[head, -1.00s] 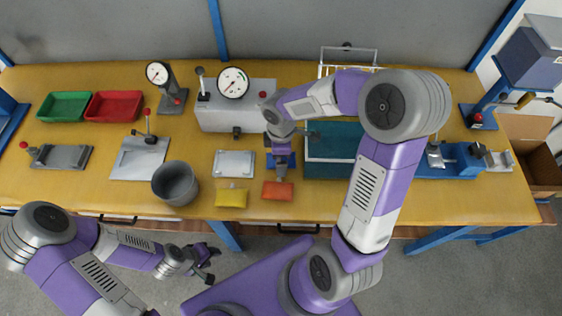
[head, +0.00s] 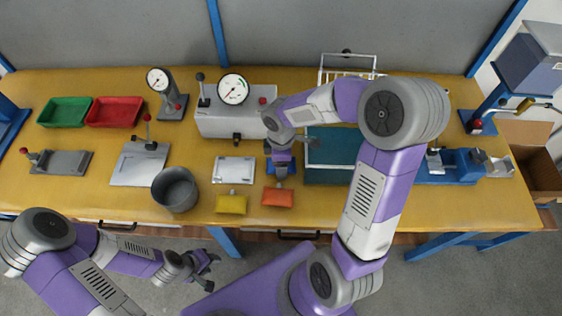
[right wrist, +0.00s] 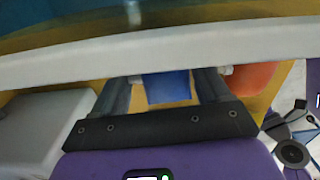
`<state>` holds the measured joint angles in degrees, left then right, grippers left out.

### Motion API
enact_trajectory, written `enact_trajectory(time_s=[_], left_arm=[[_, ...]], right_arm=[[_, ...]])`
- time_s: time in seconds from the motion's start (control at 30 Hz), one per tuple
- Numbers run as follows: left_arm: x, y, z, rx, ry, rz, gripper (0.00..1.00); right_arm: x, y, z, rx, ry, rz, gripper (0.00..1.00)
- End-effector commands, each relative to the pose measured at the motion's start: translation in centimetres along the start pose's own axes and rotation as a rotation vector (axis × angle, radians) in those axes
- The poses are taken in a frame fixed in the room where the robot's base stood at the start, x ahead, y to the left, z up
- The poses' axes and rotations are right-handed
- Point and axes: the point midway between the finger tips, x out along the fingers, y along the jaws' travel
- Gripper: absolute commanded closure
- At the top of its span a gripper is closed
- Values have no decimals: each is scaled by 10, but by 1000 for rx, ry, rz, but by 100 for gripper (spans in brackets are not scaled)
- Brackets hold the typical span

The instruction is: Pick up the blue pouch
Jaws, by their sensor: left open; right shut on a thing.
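The blue pouch (head: 291,168) is at the middle of the yellow bench, mostly covered by my right gripper (head: 281,172) in the head view. In the right wrist view the blue pouch (right wrist: 167,88) sits between the two dark fingers of my right gripper (right wrist: 166,78), which is shut on it. Whether the pouch is clear of the bench top I cannot tell. My left gripper (head: 207,268) is open and empty, low in front of the bench edge.
An orange pouch (head: 278,197) and a yellow pouch (head: 231,204) lie close in front. A white plate (head: 233,170) and a grey bin (head: 175,188) are to the left. A teal-topped fixture (head: 328,174) stands close on the right, and a gauge box (head: 235,123) behind.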

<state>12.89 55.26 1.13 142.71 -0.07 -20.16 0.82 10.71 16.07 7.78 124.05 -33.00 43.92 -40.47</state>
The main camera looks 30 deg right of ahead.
Motion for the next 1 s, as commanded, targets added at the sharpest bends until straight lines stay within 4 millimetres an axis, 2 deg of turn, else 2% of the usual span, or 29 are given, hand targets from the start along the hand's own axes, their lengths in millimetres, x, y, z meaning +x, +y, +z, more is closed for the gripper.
enact_trajectory(time_s=[0.17, 0.4, 0.6, 0.8, 1.0], left_arm=[[-14, 5, 1, 0, 0, 0, 57], [-36, 14, 2, 0, 0, 0, 57], [-49, 18, 2, 0, 0, 0, 57], [-54, 20, 2, 0, 0, 0, 57], [-55, 21, 2, 0, 0, 0, 57]], right_arm=[[-36, 1, -1, -1, 4, 7, 53], [-103, 1, -1, 0, 4, 8, 53], [-148, 0, 0, 0, 3, 5, 53], [-171, 0, 0, -2, 1, 2, 53], [-176, 0, 0, -1, 2, 2, 53]])
